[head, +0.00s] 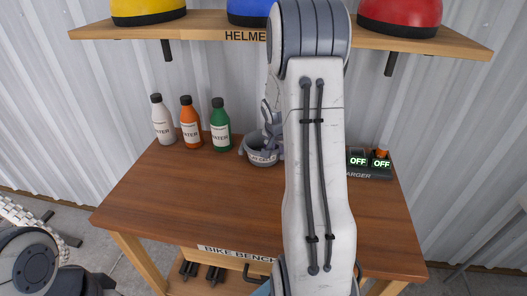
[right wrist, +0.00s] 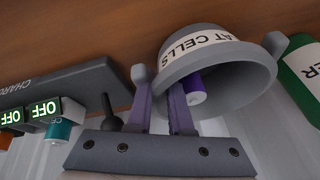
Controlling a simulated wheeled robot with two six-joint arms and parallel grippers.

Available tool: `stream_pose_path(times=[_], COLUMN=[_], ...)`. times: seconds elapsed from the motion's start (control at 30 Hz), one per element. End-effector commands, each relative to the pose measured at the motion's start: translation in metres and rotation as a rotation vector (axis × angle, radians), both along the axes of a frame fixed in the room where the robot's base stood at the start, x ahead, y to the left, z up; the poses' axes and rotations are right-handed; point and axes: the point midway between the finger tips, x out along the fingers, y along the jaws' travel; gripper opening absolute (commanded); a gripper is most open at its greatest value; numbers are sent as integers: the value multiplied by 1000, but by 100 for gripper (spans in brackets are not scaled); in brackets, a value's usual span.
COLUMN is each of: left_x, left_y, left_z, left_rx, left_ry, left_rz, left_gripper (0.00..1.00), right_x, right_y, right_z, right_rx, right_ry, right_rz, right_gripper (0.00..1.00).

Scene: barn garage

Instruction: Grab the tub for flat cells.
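The tub for flat cells (head: 262,158) is a grey round bowl with a white label and side lugs. It stands toward the back of the wooden bench in the head view, partly hidden by my right arm. My left gripper is not in view.
White (head: 163,122), orange (head: 190,124) and green (head: 220,126) bottles stand left of the tub. A charger (head: 369,174) with lit OFF displays is at the right. A shelf (head: 215,27) with helmets hangs above. The bench's front left is clear.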

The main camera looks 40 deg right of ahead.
Motion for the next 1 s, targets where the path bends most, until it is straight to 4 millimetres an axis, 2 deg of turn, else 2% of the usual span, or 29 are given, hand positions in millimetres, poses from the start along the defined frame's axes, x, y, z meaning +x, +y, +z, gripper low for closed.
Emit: stream_pose_path(times=[0.23,0.27,0.3,1.0], left_x=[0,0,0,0], left_y=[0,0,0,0], left_z=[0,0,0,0], left_rx=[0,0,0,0], left_ry=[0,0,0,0], left_rz=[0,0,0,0], left_gripper=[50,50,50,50], right_x=[1,1,1,0], right_y=[-1,-1,-1,0], right_z=[-2,-2,-2,-2], right_rx=[0,0,0,0], right_ry=[0,0,0,0], right_rz=[1,1,1,1], right_gripper=[18,7,0,0])
